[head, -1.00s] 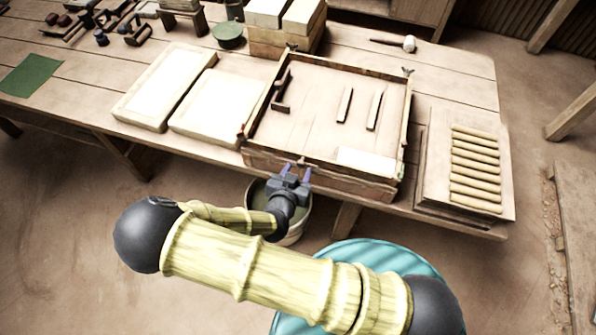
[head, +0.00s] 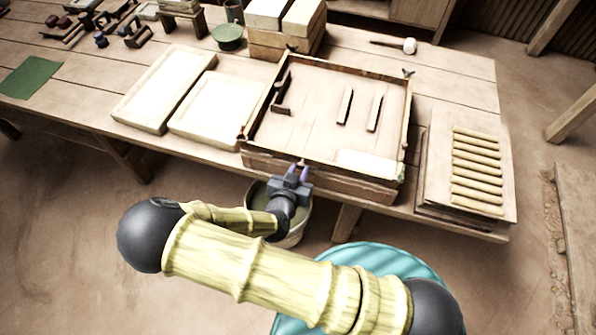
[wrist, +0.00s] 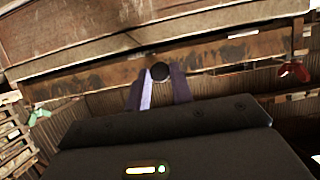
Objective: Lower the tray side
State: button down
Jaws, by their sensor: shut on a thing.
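The wooden tray (head: 330,112) sits at the table's front edge in the head view, its near side (head: 320,178) facing me. In the wrist view that side is a stained wooden board (wrist: 215,55) with a dark round knob (wrist: 160,71) near its middle. My gripper (head: 298,172) is at the middle of this side. Its two purple fingers (wrist: 160,90) are shut on the knob. A red piece (wrist: 293,72) and a green piece (wrist: 38,115) show near the board's two ends. The fingertips' far faces are hidden.
Two pale framed panels (head: 165,88) lie left of the tray. A board with several rolls (head: 476,170) lies to its right. Stacked blocks (head: 285,40) stand behind. A bucket (head: 296,232) stands on the floor below my gripper.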

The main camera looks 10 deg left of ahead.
notch_tip(320, 180, down, 8)
jog(key=t+h+b, duration=0.1)
jog(key=t+b, duration=1.2)
jog(key=b, duration=1.4)
jog(key=shift+r+t+b, duration=0.25)
jog(key=shift+t+b, duration=0.05)
jog(key=shift+r, duration=0.1)
jog(key=c, duration=1.2)
grip_release()
jog(key=shift+c, duration=0.2)
jog(key=d+b+v, duration=0.1)
jog(key=v, duration=1.6)
jog(key=shift+a+f, duration=0.35)
jog(key=shift+a, duration=0.15)
